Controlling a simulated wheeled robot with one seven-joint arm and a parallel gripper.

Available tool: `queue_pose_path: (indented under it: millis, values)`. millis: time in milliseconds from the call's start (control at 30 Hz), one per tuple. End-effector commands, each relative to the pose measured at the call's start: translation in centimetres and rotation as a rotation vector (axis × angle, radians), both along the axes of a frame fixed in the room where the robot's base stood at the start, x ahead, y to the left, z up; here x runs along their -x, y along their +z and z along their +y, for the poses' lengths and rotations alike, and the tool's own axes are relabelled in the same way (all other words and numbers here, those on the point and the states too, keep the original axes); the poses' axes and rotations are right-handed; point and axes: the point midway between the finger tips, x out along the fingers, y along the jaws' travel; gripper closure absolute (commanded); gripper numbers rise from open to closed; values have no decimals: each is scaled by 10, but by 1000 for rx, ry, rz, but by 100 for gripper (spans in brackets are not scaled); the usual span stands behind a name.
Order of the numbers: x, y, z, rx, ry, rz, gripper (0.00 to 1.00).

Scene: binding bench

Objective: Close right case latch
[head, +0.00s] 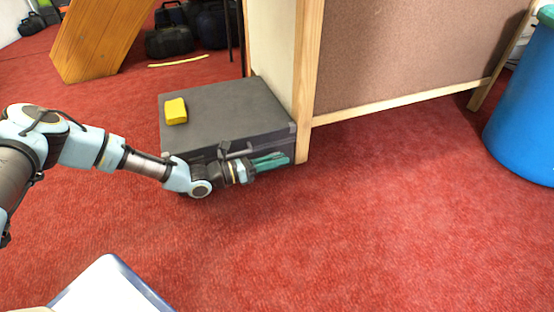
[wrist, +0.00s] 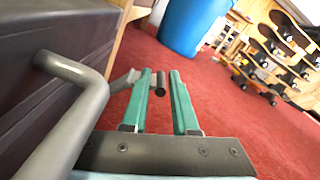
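The dark grey case (head: 225,108) lies flat on the red carpet with its lid down. Its front and side fill the left of the wrist view (wrist: 50,50). The grey bent carry handle (wrist: 75,85) stands out close beside my gripper. My gripper (head: 286,158) lies along the front face near the right corner. In the wrist view its teal fingers (wrist: 161,76) are apart. A short grey bar (wrist: 120,83), possibly the right latch, meets the left finger. A dark round end (wrist: 160,92) shows between the fingers; I cannot tell whether they touch it.
A yellow block (head: 176,111) sits on the lid. A wooden-framed panel (head: 400,55) stands right behind the case, its post (head: 306,100) close to the corner. A blue bin (head: 525,115) is at far right.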

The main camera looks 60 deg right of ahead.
Motion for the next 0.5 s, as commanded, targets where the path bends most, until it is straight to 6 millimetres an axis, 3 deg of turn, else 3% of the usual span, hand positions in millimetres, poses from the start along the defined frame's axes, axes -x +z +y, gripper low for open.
queue_pose_path:
  millis: [233, 500]
  values:
    - [-6, 3, 8, 0, 2, 0, 73]
    - [-37, 5, 49, -2, 4, 0, 73]
